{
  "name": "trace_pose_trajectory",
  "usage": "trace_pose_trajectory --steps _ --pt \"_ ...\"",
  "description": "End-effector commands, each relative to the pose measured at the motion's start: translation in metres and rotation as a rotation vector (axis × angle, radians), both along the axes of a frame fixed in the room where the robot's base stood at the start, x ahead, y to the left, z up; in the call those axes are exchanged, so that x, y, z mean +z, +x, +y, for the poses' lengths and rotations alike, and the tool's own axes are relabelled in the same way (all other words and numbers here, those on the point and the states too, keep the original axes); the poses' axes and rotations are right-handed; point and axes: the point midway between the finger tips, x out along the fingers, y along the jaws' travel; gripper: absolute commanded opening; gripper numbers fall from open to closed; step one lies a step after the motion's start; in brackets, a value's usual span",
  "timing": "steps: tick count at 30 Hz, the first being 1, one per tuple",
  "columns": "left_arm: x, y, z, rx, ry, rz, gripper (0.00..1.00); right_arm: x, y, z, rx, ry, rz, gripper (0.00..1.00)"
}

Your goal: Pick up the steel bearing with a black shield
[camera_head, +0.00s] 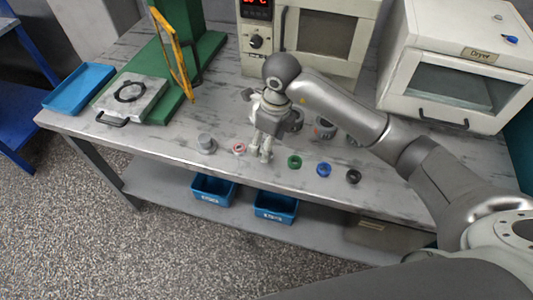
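A small round black part (353,176) lies near the table's front edge, at the right end of a row of small parts. It looks like the bearing with the black shield, but it is too small to see its steel. My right gripper (260,154) comes in from the right and points down over the table, left of the black part and well apart from it. Its two fingers look apart, with nothing visible between them. My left gripper is not in view.
A green part (294,161) and a blue part (323,169) lie between gripper and black part. A red-and-white part (239,149) and a grey part (206,142) lie left. The dryer (455,70) stands back right. Blue bins (275,207) sit below.

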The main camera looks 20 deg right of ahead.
Motion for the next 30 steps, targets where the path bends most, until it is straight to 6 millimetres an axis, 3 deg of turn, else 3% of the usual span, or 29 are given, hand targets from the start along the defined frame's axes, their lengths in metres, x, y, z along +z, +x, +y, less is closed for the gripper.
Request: trace_pose_trajectory --steps 12,20,30 --pt "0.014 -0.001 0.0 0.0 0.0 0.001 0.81 -0.05 0.007 -0.001 0.0 0.002 0.002 0.6" --pt "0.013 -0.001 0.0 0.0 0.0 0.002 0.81 -0.053 0.007 -0.001 0.001 0.001 0.0 0.6" --pt "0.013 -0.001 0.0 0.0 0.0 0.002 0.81 -0.052 0.007 -0.001 0.001 0.002 0.001 0.16"
